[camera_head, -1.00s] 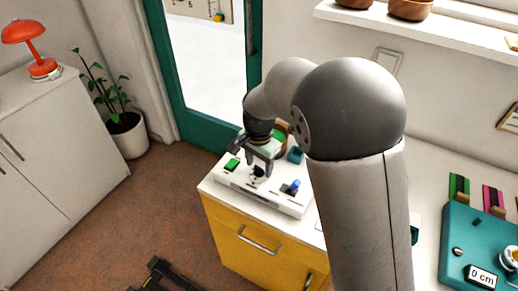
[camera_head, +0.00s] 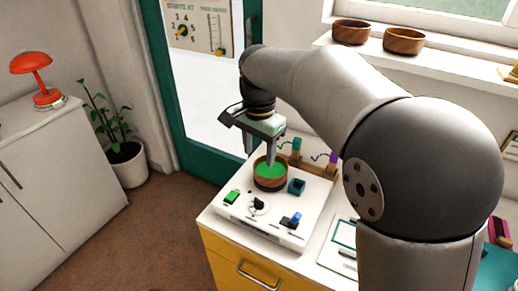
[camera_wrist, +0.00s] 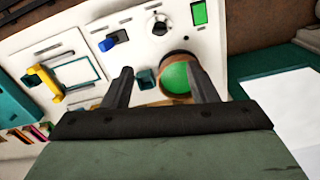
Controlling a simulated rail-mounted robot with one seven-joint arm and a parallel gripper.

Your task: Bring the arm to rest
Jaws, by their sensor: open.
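My gripper (camera_head: 259,158) is open, with its two fingers pointing down above the white panel board (camera_head: 255,226) on the yellow cabinet. In the head view it hangs over the wooden bowl with a green inside (camera_head: 270,174), and nothing shows between the fingers. In the wrist view my gripper (camera_wrist: 163,82) has its fingers spread, and the right finger overlaps the green-filled bowl (camera_wrist: 175,77). My arm reaches from the right of the head view, bent high at the elbow. The contact between the fingers and the bowl is not visible; they look apart.
Two wooden bowls (camera_head: 404,41) sit on the window sill. A white cabinet (camera_head: 60,165) with a red lamp (camera_head: 43,97) stands left, beyond open floor.

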